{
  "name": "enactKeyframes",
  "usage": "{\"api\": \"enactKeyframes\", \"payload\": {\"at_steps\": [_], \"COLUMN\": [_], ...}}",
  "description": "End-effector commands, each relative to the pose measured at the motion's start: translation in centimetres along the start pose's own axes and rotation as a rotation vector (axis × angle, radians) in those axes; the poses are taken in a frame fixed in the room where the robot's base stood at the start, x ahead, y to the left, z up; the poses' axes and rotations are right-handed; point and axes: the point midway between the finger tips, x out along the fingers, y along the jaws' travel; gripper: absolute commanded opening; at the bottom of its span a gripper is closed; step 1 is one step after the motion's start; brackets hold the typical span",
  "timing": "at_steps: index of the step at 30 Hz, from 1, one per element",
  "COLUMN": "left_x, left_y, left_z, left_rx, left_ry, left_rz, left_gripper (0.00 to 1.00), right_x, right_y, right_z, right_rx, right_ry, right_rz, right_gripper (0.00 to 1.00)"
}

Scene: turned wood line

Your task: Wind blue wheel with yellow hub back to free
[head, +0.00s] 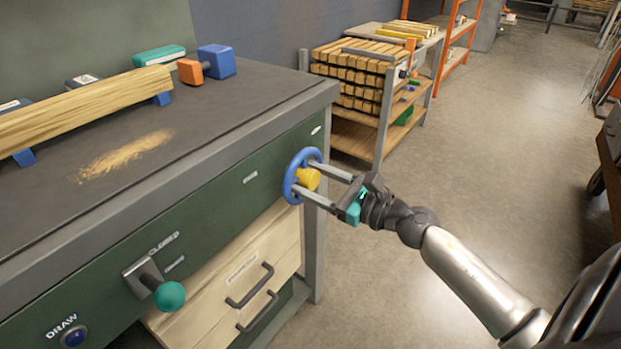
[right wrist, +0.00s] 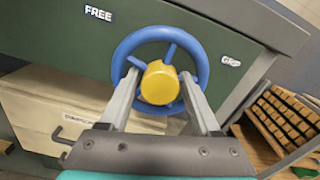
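The blue wheel (head: 289,183) with its yellow hub (head: 309,179) is mounted on the green front panel of the bench, near its right end. In the right wrist view, the blue wheel (right wrist: 122,50) faces me, with a FREE label (right wrist: 98,14) to its upper left and a GRIP label (right wrist: 230,61) to its right. My right gripper (head: 306,177) is at the wheel, its fingers apart on either side of the yellow hub (right wrist: 160,84). The fingertips reach inside the rim; firm contact cannot be told. My left gripper is out of view.
A lever with a teal knob (head: 169,295) and a DRAW button (head: 74,336) are on the panel. Drawers (head: 235,280) with dark handles lie below the wheel. A long wooden piece (head: 90,104) lies on the bench top. A cart of wood strips (head: 350,85) stands behind. Floor at right is open.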

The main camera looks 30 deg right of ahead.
Motion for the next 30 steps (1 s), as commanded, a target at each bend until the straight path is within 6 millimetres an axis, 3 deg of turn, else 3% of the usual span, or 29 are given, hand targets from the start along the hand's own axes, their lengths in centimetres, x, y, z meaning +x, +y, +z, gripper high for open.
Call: {"api": "enactKeyframes", "payload": {"at_steps": [11,30], "left_x": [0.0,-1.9], "left_y": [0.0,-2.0], "left_z": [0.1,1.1], "left_rx": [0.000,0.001], "left_ry": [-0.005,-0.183], "left_rz": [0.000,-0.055], "left_gripper": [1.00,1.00], "right_x": [-1.2,-13.1], "right_y": [0.0,0.0], "right_z": [-0.1,0.0], "right_rx": [0.004,0.004], "right_ry": [0.002,0.003], "right_rz": [-0.001,-0.003], "right_gripper": [0.64,0.64]}}
